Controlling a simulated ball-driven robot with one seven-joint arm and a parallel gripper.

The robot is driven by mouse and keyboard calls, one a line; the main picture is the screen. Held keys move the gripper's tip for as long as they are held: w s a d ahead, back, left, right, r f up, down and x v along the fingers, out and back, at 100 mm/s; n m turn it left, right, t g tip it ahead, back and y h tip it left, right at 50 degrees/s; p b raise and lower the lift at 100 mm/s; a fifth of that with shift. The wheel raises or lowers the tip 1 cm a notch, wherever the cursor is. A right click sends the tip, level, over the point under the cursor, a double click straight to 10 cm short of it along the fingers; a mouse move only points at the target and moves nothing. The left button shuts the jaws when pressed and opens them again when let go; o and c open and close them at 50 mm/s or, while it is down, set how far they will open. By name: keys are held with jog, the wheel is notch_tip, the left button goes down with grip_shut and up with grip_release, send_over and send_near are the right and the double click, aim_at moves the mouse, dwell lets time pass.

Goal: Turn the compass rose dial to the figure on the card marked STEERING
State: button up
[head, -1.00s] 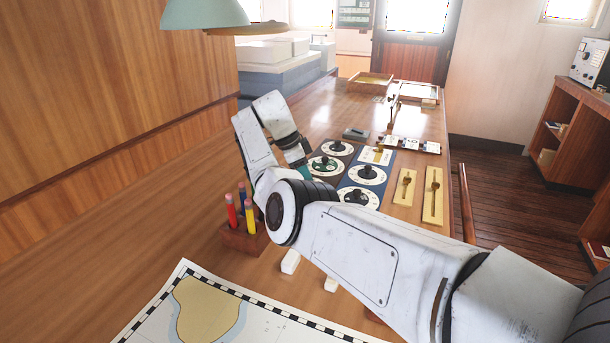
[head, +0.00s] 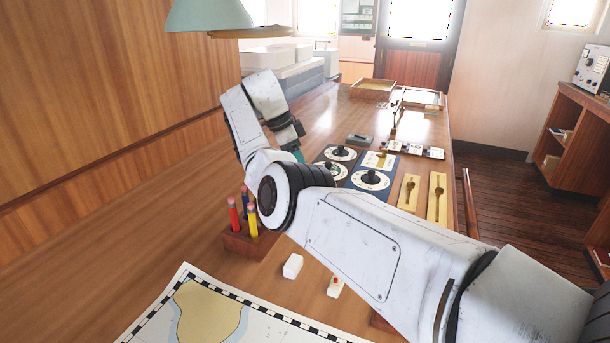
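Several round white dials with dark knobs sit on dark blue panels on the wooden desk, in the middle of the head view. One is at the back (head: 340,153), one at the front right (head: 371,179), and one with a greenish centre (head: 331,172) is partly hidden by my arm. I cannot tell which is the compass rose dial; the markings are too small to read. No card marked STEERING is legible.
A pencil holder (head: 243,242) stands close left of my elbow. A green lamp (head: 208,14) hangs upper left.

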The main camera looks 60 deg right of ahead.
jog(key=shift+v, duration=2.05)
jog(key=shift+s, duration=0.15)
